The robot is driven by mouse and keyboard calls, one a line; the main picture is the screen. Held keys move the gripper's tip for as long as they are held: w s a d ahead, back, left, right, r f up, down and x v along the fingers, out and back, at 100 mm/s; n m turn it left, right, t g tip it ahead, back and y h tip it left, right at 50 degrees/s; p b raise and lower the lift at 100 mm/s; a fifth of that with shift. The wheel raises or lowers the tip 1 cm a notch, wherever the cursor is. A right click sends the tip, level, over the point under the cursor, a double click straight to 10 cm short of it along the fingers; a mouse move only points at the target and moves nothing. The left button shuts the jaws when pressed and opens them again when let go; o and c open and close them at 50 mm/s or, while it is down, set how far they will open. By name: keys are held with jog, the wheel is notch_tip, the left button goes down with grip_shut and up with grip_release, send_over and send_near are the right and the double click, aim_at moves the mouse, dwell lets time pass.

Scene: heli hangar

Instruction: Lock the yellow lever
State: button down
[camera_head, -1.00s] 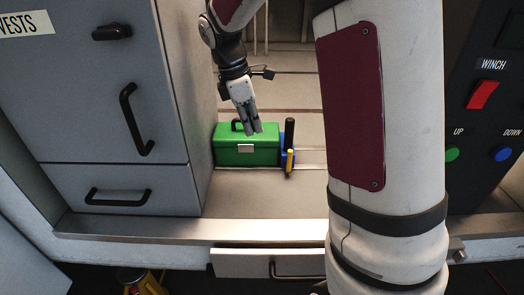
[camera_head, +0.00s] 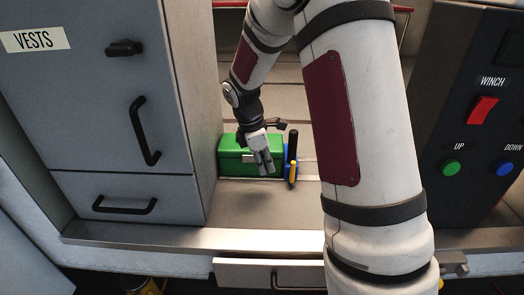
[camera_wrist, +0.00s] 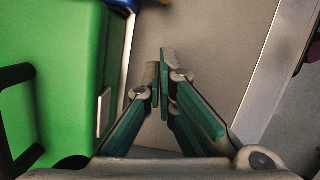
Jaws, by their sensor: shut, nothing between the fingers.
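A small yellow piece (camera_head: 292,173), perhaps the yellow lever, stands near a blue part (camera_head: 286,160) and a black upright bar (camera_head: 293,145), right of a green box. I cannot tell whether it is locked. My gripper (camera_head: 264,163) is shut and empty, pointing down in front of the green box (camera_head: 232,161), left of the yellow piece and apart from it. In the wrist view my fingers (camera_wrist: 160,72) are together over bare grey surface, with the green box at left. A sliver of the blue part shows at the top; the yellow piece is not visible there.
A grey cabinet (camera_head: 100,85) with black handles stands at left. A black winch panel (camera_head: 470,130) with a red switch and green and blue buttons is at right. Below the ledge (camera_head: 180,233) is a white drawer (camera_head: 238,272). The floor before the box is clear.

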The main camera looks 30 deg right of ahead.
aim_at(292, 170)
jog(key=shift+s+d+r+p, duration=0.1)
jog(key=shift+s+d+p, duration=0.25)
jog(key=shift+d, duration=0.55)
jog(key=shift+s+d+r+p, duration=0.1)
jog(key=shift+s+d, duration=0.3)
jog(key=shift+d, duration=0.5)
jog(key=shift+d, duration=0.15)
jog(key=shift+s+r+y, duration=0.1)
jog(key=shift+y, duration=0.3)
